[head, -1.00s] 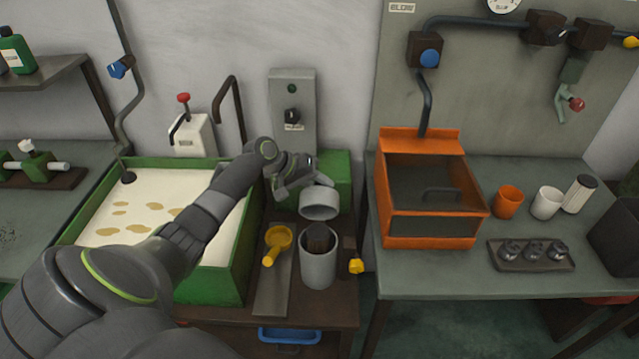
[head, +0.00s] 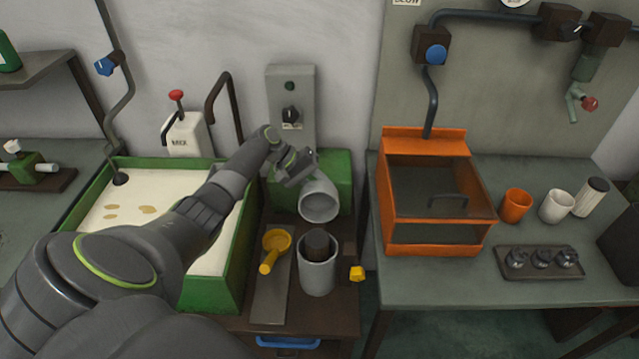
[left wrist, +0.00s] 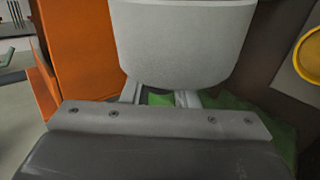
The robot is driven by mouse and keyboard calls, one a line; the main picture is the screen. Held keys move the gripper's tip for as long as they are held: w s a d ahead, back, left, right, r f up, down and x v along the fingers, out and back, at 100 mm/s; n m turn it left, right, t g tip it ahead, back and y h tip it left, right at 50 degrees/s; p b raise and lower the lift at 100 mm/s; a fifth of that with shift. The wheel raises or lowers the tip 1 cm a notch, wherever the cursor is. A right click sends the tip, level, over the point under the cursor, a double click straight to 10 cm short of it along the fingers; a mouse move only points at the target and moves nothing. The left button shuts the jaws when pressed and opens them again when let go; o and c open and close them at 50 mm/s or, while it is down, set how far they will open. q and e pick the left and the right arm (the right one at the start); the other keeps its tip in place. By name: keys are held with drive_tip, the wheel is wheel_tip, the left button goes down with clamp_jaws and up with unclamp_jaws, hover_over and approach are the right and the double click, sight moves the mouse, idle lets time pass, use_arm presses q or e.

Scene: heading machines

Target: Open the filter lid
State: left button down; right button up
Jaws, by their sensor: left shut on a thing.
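The filter lid (head: 320,205) is a light grey round cup. It is tilted up behind the filter body, with its open mouth facing forward and down. The filter body (head: 316,278) is an open grey cylinder with a dark brown filter element (head: 318,243) standing inside. My left gripper (head: 300,168) is shut on the lid's back side, above and behind the body. In the left wrist view the lid (left wrist: 185,45) fills the upper middle, just beyond my gripper's fingers (left wrist: 160,98). The exact grip point is partly hidden. My right gripper is not in view.
A yellow scoop (head: 273,250) lies left of the filter body, and a yellow knob (head: 357,273) sits at its right. A green-walled tank (head: 215,294) of pale liquid stands left. An orange box (head: 432,236) stands on the table to the right.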

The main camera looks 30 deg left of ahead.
use_arm(q)
drive_tip(key=shift+f, duration=0.15)
drive_tip(key=c, duration=1.2)
unclamp_jaws()
drive_tip(key=b+v, duration=0.3)
drive_tip(key=v, duration=1.4)
drive_tip(key=shift+a+b, duration=0.15)
drive_tip(key=shift+b, duration=0.2)
drive_tip(key=shift+s, duration=0.15)
